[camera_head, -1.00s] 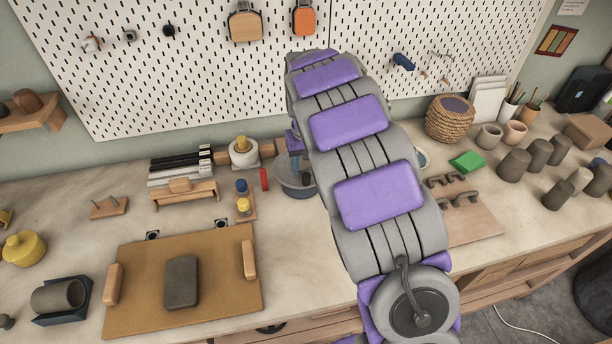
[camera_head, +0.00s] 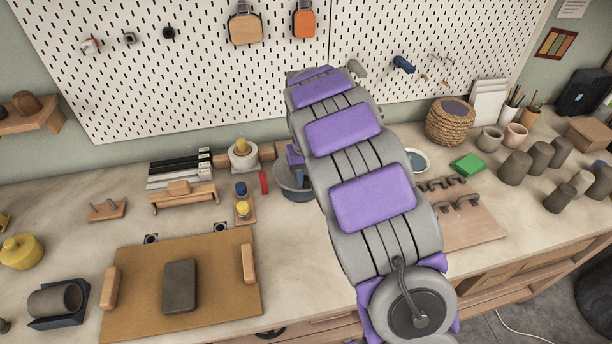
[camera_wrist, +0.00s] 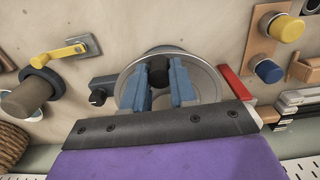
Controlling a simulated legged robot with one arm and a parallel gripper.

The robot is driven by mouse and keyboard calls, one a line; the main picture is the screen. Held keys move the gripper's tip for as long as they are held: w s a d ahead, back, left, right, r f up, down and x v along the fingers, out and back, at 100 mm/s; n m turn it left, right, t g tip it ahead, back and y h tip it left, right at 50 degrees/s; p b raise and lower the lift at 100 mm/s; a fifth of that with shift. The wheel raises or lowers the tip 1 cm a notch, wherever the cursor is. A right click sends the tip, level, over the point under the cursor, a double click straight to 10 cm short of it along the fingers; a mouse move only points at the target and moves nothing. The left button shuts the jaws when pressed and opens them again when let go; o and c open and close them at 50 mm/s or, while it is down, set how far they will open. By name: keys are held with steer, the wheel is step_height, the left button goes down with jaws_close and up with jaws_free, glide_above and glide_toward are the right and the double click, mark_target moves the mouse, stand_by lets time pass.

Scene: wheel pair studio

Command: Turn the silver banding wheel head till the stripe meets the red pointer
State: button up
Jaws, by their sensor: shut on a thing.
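The silver banding wheel head (camera_wrist: 206,82) is a round grey disc in the wrist view, partly covered by my fingers. My gripper (camera_wrist: 160,92) has two blue fingers over the disc, shut on the dark knob (camera_wrist: 158,70) at its middle. The red pointer (camera_wrist: 236,84) lies just right of the disc in the wrist view. In the head view the red pointer (camera_head: 264,181) stands left of the wheel (camera_head: 290,190), which my arm partly hides. I cannot make out the stripe.
A yellow crank (camera_wrist: 62,52) and a dark cylinder (camera_wrist: 25,96) lie left in the wrist view. A wooden block with blue and yellow knobs (camera_wrist: 268,70) sits right. A pegboard (camera_head: 190,60) rises behind the bench.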

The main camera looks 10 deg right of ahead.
jaws_close()
steer(key=shift+d+n+p, duration=0.2)
steer(key=shift+n+p, duration=0.1)
steer(key=shift+w+d+r+n+p, duration=0.1)
steer(key=shift+w+d+n+p, duration=0.05)
steer(key=shift+d+n+p, duration=0.65)
steer(key=shift+w+d+r+n+p, duration=0.15)
steer(key=shift+d+n+p, duration=0.15)
steer(key=shift+n+p, duration=0.5)
steer(key=shift+w+d+f+n+p, duration=0.1)
steer(key=shift+w+d+n+p, duration=0.2)
steer(key=shift+n, duration=0.4)
steer(key=shift+w+d+n+p, duration=0.15)
steer(key=shift+d+n+p, duration=0.25)
steer(key=shift+n, duration=0.3)
steer(key=shift+w+d+f+n+p, duration=0.1)
steer(key=shift+w+d+n+p, duration=0.2)
steer(key=shift+n, duration=0.4)
steer(key=shift+d, duration=0.15)
steer(key=o, duration=0.7)
jaws_free()
steer(key=shift+c, duration=0.2)
steer(key=shift+r, duration=0.1)
